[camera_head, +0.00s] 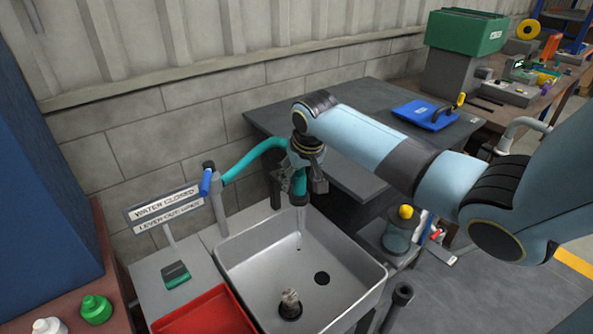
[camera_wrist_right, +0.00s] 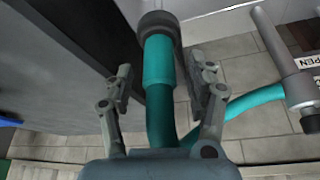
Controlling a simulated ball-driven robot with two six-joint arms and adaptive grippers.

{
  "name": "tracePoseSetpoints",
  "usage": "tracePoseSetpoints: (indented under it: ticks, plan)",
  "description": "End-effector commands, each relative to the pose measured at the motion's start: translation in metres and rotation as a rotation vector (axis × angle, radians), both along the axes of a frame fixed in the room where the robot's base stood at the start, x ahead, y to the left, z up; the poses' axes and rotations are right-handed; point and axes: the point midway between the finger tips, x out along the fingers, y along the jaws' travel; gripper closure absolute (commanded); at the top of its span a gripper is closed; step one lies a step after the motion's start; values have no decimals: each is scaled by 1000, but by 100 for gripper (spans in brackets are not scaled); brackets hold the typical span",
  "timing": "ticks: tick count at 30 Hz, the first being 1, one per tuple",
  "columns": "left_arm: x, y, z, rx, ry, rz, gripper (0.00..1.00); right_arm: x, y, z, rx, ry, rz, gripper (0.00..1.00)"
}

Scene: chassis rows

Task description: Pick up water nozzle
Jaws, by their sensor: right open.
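The water nozzle (camera_head: 300,199) hangs over the sink at the end of a teal hose (camera_head: 250,158). In the right wrist view, the nozzle (camera_wrist_right: 158,62) has a teal body and a dark grey end. My right gripper (camera_head: 299,186) is open around the nozzle. In the right wrist view, its fingers (camera_wrist_right: 168,82) stand on both sides of the teal body, with a visible gap on each side. The nozzle's upper part is partly hidden by my gripper in the head view. My left gripper is not in view.
A grey sink (camera_head: 247,259) lies below, with a thin pale streak under the nozzle. A blue-handled valve (camera_head: 206,181) and a "WATER CLOSED" sign (camera_head: 165,209) stand left. A red tray (camera_head: 205,314) is in front. A dark table (camera_head: 290,115) stands behind.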

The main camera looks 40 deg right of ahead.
Motion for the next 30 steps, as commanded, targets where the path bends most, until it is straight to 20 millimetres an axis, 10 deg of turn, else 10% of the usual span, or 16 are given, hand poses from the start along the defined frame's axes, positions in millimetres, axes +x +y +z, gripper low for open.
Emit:
tracePoseSetpoints:
  ticks: [6, 19, 30]
  plan:
    - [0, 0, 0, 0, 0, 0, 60, 1, 0, 0, 0, -1, 0, 45]
    - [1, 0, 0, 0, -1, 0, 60, 0, 0, 0, 0, -1, 0, 100]
    - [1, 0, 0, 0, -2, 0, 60, 1, -1, 3, -2, -3, 1, 100]
